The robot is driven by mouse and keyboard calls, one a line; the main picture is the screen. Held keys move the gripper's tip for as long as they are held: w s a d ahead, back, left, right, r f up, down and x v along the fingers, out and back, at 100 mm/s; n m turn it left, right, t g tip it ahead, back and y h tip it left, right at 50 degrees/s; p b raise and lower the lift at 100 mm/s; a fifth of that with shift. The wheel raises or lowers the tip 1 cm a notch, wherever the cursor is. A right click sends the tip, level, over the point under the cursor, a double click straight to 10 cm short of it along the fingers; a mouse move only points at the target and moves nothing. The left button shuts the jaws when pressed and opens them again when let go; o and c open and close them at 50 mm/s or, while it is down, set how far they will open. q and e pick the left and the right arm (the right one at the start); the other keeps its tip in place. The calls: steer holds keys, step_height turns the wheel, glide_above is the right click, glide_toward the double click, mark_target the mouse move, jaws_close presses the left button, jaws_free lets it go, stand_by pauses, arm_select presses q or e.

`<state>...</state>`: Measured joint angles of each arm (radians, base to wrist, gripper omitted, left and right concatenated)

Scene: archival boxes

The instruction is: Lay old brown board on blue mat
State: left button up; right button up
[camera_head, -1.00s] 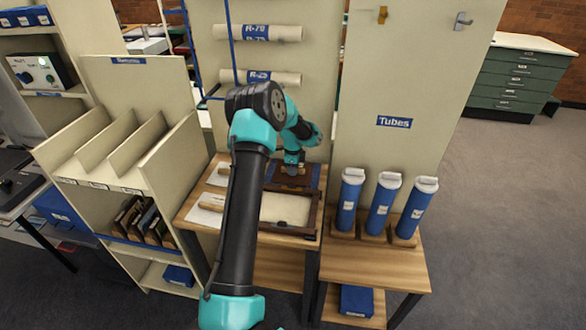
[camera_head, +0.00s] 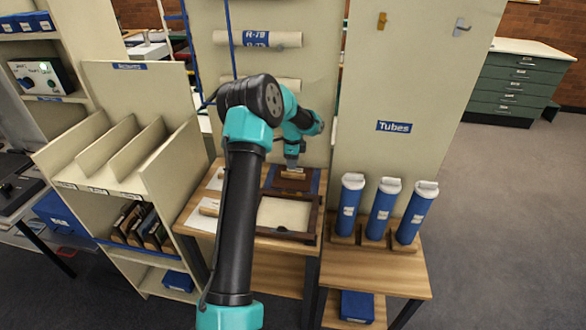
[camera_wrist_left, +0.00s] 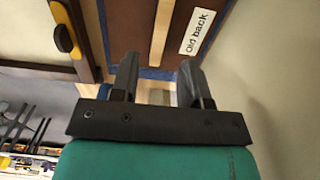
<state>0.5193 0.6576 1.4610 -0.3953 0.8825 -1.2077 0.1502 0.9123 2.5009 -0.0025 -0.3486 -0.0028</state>
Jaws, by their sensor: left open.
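The old brown board (camera_head: 288,185) lies flat on the blue mat (camera_head: 317,181) at the back of the wooden table. In the left wrist view the brown board (camera_wrist_left: 125,22) carries a pale wooden strip (camera_wrist_left: 162,30) and a white label reading "Old back" (camera_wrist_left: 197,32). The blue mat's edge (camera_wrist_left: 158,74) shows along its side. My left gripper (camera_head: 292,166) is just above the board in the head view. In the wrist view my left gripper (camera_wrist_left: 160,68) has its fingers apart with nothing clamped between them. My right gripper is not in view.
A dark wooden frame with a cream inside (camera_head: 285,213) lies in front of the mat. White sheets (camera_head: 207,209) lie left of it. Blue tubes (camera_head: 381,207) stand to the right. A tall panel (camera_head: 285,110) rises behind, and a slotted shelf (camera_head: 125,150) stands left.

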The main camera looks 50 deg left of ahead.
arm_select(q)
steer(key=shift+r, duration=0.55)
